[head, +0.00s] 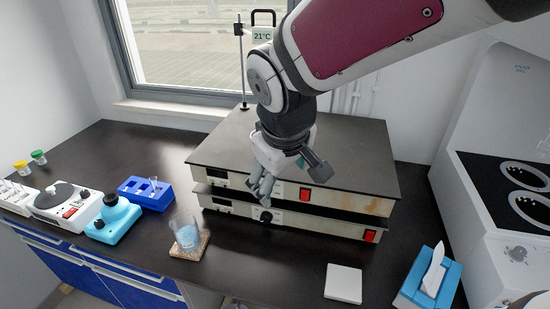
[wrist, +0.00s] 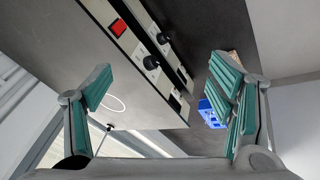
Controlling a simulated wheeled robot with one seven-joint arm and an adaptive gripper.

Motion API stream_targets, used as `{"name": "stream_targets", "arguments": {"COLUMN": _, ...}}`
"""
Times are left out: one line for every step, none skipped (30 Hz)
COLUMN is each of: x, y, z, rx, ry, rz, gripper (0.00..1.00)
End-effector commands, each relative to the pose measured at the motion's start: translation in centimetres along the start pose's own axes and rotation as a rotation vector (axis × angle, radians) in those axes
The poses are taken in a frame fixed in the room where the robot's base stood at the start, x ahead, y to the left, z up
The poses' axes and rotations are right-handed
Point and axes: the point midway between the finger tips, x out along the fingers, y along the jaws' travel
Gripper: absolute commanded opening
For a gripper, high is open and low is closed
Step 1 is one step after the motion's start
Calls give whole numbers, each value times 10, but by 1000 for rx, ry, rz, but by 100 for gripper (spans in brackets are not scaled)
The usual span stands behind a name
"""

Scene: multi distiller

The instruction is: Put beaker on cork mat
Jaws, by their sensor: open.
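The beaker (head: 185,228) is clear glass with light blue contents. It stands upright on the cork mat (head: 180,252), a small tan square near the bench's front edge at left of centre in the head view. My gripper (head: 262,188) is open and empty, to the right of the beaker and above it, in front of the stacked boxes. In the wrist view both fingers (wrist: 160,85) are spread wide with nothing between them. The beaker cannot be made out there; a tan patch shows behind the right finger.
Two stacked dark-topped boxes (head: 330,162) with red switches stand behind my gripper. A blue rack (head: 147,194) and a blue device (head: 113,220) are left of the beaker. A white square (head: 343,283) and a tissue box (head: 426,285) lie at right. The bench between mat and white square is clear.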

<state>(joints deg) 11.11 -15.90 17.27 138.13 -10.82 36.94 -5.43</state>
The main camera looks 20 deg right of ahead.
Motion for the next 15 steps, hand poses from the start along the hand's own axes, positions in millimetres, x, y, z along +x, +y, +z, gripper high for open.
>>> {"name": "stream_targets", "arguments": {"x": -17, "y": 2, "z": 11, "rx": 47, "ry": 15, "rz": 7, "gripper": 76}}
{"name": "stream_targets", "arguments": {"x": -26, "y": 3, "z": 18, "rx": 78, "ry": 19, "rz": 6, "gripper": 76}}
{"name": "stream_targets", "arguments": {"x": -36, "y": 3, "z": 29, "rx": 118, "ry": 26, "rz": 0, "gripper": 76}}
{"name": "stream_targets", "arguments": {"x": -44, "y": 3, "z": 36, "rx": 149, "ry": 31, "rz": -6, "gripper": 76}}
{"name": "stream_targets", "arguments": {"x": -51, "y": 2, "z": 43, "rx": 177, "ry": 36, "rz": -15, "gripper": 76}}
{"name": "stream_targets", "arguments": {"x": -59, "y": 1, "z": 53, "rx": 212, "ry": 44, "rz": -28, "gripper": 76}}
{"name": "stream_targets", "arguments": {"x": -64, "y": 0, "z": 59, "rx": 236, "ry": 51, "rz": -40, "gripper": 76}}
{"name": "stream_targets", "arguments": {"x": -69, "y": -2, "z": 65, "rx": 259, "ry": 56, "rz": -52, "gripper": 76}}
{"name": "stream_targets", "arguments": {"x": -75, "y": -4, "z": 73, "rx": 285, "ry": 63, "rz": -68, "gripper": 76}}
{"name": "stream_targets", "arguments": {"x": -78, "y": -5, "z": 78, "rx": 303, "ry": 67, "rz": -80, "gripper": 76}}
{"name": "stream_targets", "arguments": {"x": -81, "y": -7, "z": 82, "rx": 317, "ry": 71, "rz": -91, "gripper": 76}}
{"name": "stream_targets", "arguments": {"x": -84, "y": -8, "z": 86, "rx": 333, "ry": 74, "rz": -104, "gripper": 76}}
{"name": "stream_targets", "arguments": {"x": -86, "y": -9, "z": 89, "rx": 342, "ry": 78, "rz": -112, "gripper": 76}}
{"name": "stream_targets", "arguments": {"x": -88, "y": -10, "z": 91, "rx": 351, "ry": 79, "rz": -120, "gripper": 76}}
{"name": "stream_targets", "arguments": {"x": -89, "y": -11, "z": 94, "rx": 359, "ry": 80, "rz": -128, "gripper": 76}}
